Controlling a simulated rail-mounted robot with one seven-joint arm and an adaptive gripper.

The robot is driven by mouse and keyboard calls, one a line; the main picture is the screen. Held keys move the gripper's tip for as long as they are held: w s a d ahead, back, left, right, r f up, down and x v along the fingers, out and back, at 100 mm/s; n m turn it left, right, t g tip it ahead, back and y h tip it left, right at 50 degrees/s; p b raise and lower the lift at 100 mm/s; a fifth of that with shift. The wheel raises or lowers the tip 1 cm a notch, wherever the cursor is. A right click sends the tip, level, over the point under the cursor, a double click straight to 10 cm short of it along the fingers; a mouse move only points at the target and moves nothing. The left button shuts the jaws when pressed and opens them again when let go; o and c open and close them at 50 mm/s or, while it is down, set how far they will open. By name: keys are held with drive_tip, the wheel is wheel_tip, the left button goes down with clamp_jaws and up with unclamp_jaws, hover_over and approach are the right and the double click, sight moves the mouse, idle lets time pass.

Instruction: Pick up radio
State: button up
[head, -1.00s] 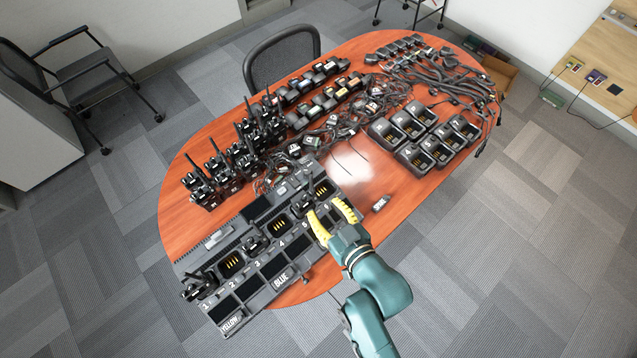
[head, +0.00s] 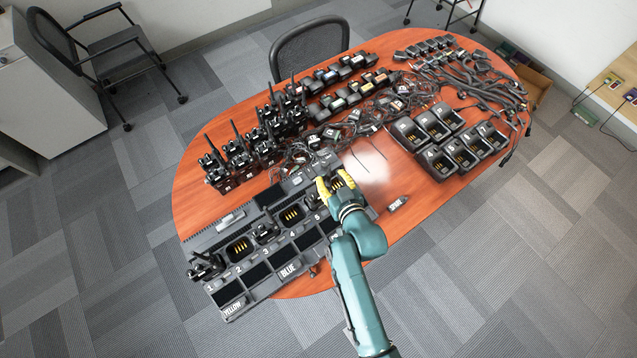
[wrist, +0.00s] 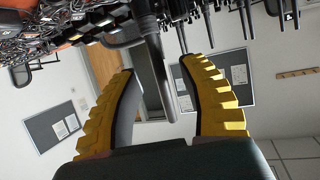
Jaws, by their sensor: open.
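Several black two-way radios (head: 240,155) with upright antennas stand at the table's left side in the head view. One radio (head: 207,265) sits at slot 1 of the long black charging dock (head: 262,285), and another (head: 265,232) near slot 3. My gripper (head: 333,181), with yellow ridged fingers, is over the dock's right end, close to slot 5. Its fingers are spread in the wrist view (wrist: 158,66). A thick dark antenna (wrist: 155,45) shows between them there; I cannot tell which radio it belongs to or whether anything touches. The view beneath my gripper is hidden.
Tangled cables (head: 370,120) and earpieces cover the table (head: 372,165) behind my gripper. Empty chargers (head: 465,150) stand at the right, and battery packs (head: 345,95) at the back. A small grey item (head: 398,203) lies near the right front edge. Chairs (head: 100,65) stand around.

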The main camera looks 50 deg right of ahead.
drive_tip(key=shift+x, duration=0.8)
clamp_jaws()
drive_tip(key=shift+r, duration=0.1)
